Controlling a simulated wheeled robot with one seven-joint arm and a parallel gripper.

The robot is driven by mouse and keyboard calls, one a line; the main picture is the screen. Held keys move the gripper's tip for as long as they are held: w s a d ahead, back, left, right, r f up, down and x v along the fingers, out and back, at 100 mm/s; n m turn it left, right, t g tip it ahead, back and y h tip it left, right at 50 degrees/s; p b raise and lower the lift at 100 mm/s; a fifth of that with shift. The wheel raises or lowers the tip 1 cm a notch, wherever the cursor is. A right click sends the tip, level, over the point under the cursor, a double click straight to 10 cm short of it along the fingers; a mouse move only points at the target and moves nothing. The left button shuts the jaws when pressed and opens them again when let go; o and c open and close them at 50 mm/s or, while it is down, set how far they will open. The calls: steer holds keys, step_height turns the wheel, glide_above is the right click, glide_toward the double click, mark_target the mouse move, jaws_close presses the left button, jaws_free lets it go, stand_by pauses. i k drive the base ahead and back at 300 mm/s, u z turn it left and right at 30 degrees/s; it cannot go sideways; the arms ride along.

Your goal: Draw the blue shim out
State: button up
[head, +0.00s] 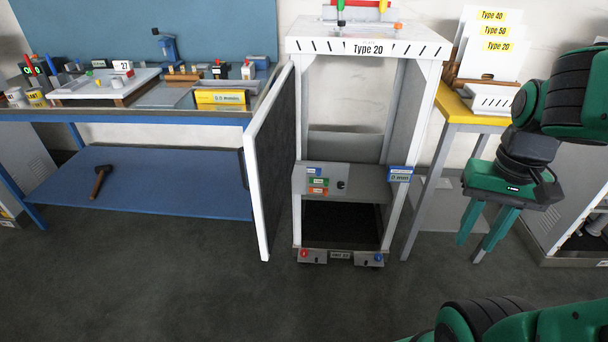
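The dispenser frame (300,190) stands upright in the middle, marked Type 20, with its door (272,160) swung open to the left. On its grey middle panel are a small blue piece (314,171), a green piece (318,182) and an orange piece (318,191), stacked one above another. A blue tag (399,174) sits at the right post. I cannot tell for sure which blue piece is the shim. My gripper (475,250) hangs right of the frame, fingers pointing down, open and empty, apart from all these pieces.
A blue workbench (130,115) with tools stands left; a hammer (101,181) lies on its lower shelf (160,185). A yellow-topped table (455,108) with Type cards (490,45) stands right, close behind my gripper. The floor (200,285) in front is clear.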

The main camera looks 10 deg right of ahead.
mark_target(314, 170)
steer(key=i, duration=1)
steer(key=z, duration=0.1)
steer(key=k, duration=0.5)
steer(key=u, duration=0.5)
steer(key=i, duration=0.45)
steer(key=z, duration=0.2)
